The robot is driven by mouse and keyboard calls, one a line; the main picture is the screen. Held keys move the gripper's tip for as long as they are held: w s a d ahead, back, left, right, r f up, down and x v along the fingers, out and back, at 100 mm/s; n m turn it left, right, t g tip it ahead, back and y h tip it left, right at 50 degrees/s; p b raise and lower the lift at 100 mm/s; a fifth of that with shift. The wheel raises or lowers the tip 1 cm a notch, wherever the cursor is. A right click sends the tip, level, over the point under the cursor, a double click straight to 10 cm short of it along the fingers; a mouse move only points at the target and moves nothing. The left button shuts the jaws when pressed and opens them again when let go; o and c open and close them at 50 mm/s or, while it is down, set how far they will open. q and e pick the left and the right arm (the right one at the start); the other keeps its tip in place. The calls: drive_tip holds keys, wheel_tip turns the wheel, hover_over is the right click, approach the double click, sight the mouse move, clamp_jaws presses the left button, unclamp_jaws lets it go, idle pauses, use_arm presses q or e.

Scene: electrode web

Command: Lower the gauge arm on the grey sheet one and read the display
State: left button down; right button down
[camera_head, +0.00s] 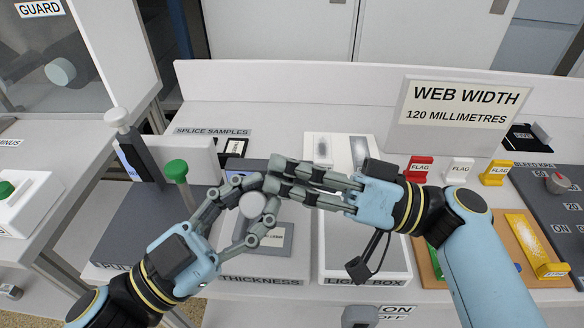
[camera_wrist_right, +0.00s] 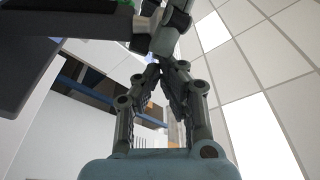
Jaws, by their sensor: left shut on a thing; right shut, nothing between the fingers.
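The thickness gauge (camera_head: 262,267) stands at the middle of the bench, its label on the front edge. My left gripper (camera_head: 268,203) reaches in from the lower left, shut on a pale grey round knob (camera_head: 252,204) that appears to belong to the gauge arm. A small panel with dark lettering (camera_head: 276,236) lies beside the knob, its text too small to read; no display reading can be made out. My right gripper (camera_head: 276,178) is shut and empty, its fingertips over the left gripper's upper finger, and it also shows in the right wrist view (camera_wrist_right: 160,68). The fingers hide much of the gauge.
The light box (camera_head: 366,262) is just right of the gauge. A green-topped post (camera_head: 176,170) and a white-knobbed lever (camera_head: 118,118) stand to the left. Red (camera_head: 418,168), white (camera_head: 458,170) and yellow (camera_head: 495,172) flags stand behind the right arm. A web width sign (camera_head: 462,105) stands at the back.

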drive_tip(key=shift+s+a+f, duration=0.2)
drive_tip(key=shift+s+f, duration=0.45)
drive_tip(key=shift+s, duration=0.15)
use_arm(q)
drive_tip(key=c, duration=1.2)
unclamp_jaws()
drive_tip(key=shift+a, duration=0.15)
drive_tip(key=shift+c, duration=0.2)
drive_tip(key=shift+o, duration=1.4)
drive_tip(key=shift+w+a, duration=0.1)
drive_tip(key=shift+w, duration=0.1)
drive_tip(key=shift+r, duration=0.1)
use_arm(e)
drive_tip(key=shift+w+a, duration=0.2)
use_arm(q)
drive_tip(key=shift+s, duration=0.1)
